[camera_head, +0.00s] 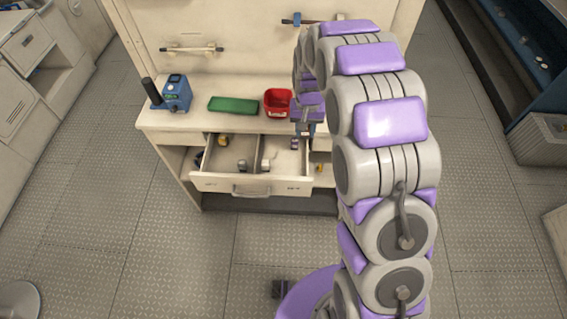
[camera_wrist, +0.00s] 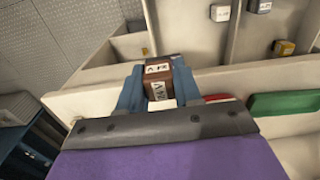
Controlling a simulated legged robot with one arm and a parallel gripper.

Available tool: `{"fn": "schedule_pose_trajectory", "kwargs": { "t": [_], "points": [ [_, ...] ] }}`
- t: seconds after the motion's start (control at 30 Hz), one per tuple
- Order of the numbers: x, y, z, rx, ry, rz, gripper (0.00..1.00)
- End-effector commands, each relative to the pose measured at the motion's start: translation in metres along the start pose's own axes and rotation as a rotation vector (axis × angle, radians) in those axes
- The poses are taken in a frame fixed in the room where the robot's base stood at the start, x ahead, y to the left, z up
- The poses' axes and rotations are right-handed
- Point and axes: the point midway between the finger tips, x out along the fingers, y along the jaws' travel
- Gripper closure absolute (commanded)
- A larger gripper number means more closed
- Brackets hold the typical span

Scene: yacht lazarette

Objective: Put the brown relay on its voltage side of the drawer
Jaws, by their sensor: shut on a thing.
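My gripper (camera_wrist: 158,88) is shut on the brown relay (camera_wrist: 155,81), which sits between its two blue fingers in the wrist view. The relay has white labels; one seems to read 24V, though it is small and turned. In the head view my gripper (camera_head: 306,128) is over the right part of the open drawer (camera_head: 215,182), and the relay cannot be made out there. A divider (camera_head: 252,158) splits the drawer into left and right sides. Dark marks on the left and right of its front are too small to read. Several small parts lie inside, including a yellowish one (camera_head: 223,140).
On the worktop above the drawer stand a red bin (camera_head: 277,103), a green tray (camera_head: 232,104) and a blue device (camera_head: 176,93). The red bin is close to my gripper. My arm hides part of the cabinet's right side.

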Motion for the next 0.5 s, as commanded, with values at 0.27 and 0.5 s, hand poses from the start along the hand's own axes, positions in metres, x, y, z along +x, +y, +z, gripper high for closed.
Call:
{"fn": "schedule_pose_trajectory", "kwargs": {
  "t": [0.27, 0.5],
  "points": [
    [0.052, -0.044, -0.005, 0.012, -0.008, -0.004, 1.00],
    [0.085, -0.065, -0.005, 0.026, -0.005, -0.001, 1.00]
  ]
}}
